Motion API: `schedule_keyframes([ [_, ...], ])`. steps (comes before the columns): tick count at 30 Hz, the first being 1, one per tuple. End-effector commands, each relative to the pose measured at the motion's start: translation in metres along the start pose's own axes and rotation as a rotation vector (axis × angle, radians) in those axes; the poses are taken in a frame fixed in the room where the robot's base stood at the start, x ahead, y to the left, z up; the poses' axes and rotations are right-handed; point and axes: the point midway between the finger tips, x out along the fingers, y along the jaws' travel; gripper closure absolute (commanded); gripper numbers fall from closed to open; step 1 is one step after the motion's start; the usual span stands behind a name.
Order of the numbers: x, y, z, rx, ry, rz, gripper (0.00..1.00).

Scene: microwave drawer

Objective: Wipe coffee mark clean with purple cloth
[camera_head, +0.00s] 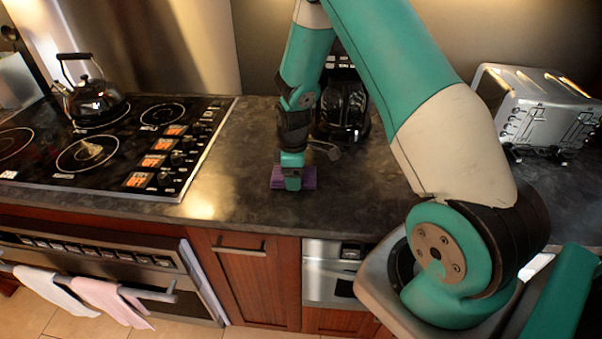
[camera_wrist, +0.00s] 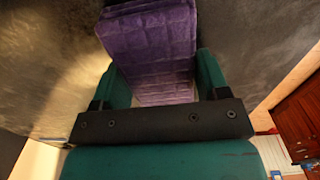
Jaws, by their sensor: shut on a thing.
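The purple cloth (camera_head: 308,178) is a folded pad on the dark countertop, right of the stove. It also shows large in the wrist view (camera_wrist: 150,45), between the two fingers. My gripper (camera_head: 292,180) points down at the cloth and is shut on it; in the wrist view its teal fingers (camera_wrist: 165,85) stand on either side of the cloth. The cloth appears to be at the counter surface; I cannot tell whether it presses on it. No coffee mark can be made out in either view; the cloth and my arm hide part of the counter.
A coffee maker (camera_head: 343,108) stands behind my gripper, with a spoon-like metal item (camera_head: 326,149) in front of it. A black cooktop (camera_head: 110,145) with a kettle (camera_head: 94,100) is at left. A silver toaster (camera_head: 540,108) is at right. The counter's front edge is close.

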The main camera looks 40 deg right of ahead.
Motion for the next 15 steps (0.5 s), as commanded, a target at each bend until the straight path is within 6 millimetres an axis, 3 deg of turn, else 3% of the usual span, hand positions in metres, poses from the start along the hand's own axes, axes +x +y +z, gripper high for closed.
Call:
schedule_keyframes([
  [15, -0.001, 0.002, -0.023, -0.002, 0.002, -0.002, 0.62],
])
